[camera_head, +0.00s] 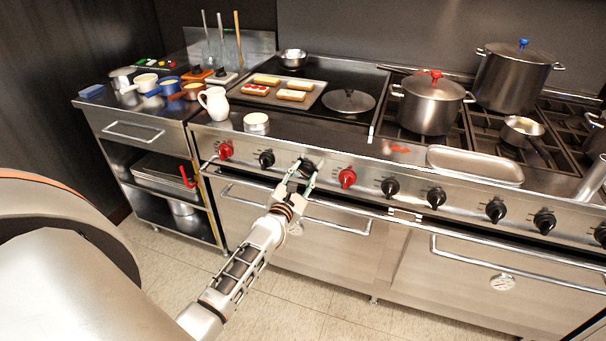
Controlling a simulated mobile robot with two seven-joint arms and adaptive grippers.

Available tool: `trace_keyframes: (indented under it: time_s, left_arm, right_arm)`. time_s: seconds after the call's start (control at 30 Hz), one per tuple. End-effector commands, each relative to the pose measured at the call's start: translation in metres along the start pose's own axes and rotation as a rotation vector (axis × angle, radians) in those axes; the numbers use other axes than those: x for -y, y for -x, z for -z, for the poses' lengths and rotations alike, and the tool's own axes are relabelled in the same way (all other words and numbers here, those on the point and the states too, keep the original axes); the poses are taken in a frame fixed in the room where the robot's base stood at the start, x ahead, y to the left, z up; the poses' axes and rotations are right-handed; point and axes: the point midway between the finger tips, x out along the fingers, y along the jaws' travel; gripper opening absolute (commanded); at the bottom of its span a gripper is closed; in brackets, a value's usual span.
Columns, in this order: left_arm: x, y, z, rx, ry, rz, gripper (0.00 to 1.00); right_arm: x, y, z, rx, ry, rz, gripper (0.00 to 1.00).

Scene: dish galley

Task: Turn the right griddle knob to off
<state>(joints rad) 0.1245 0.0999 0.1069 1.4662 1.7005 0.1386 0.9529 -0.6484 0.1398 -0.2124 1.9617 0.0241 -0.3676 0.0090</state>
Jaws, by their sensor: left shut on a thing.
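A row of knobs runs along the steel front panel of the range. My left gripper (298,178) is at a dark knob (307,166) below the griddle (340,80), with its fingers closed around it. The fingers partly hide this knob, so its pointer angle cannot be told. To its left are a black knob (266,159) and a red knob (225,150). To its right is another red knob (347,178). My right gripper is not in view.
Oven door handles (300,212) run below the knobs, close to my left arm. A cream jug (214,103), a round tin (256,123) and a steel tray (474,165) stand along the range's front ledge. Several black knobs continue to the right. The floor in front is clear.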

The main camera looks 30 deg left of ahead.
Motion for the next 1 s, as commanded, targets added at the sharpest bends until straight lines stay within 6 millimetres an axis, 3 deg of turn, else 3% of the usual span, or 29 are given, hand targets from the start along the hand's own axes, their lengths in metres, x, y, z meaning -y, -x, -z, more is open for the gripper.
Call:
trace_keyframes:
  time_s: [1.0]
  left_arm:
    - [0.003,-0.001,-0.001,0.002,-0.902,-0.001,0.13]
  right_arm:
    - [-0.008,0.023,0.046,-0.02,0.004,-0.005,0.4]
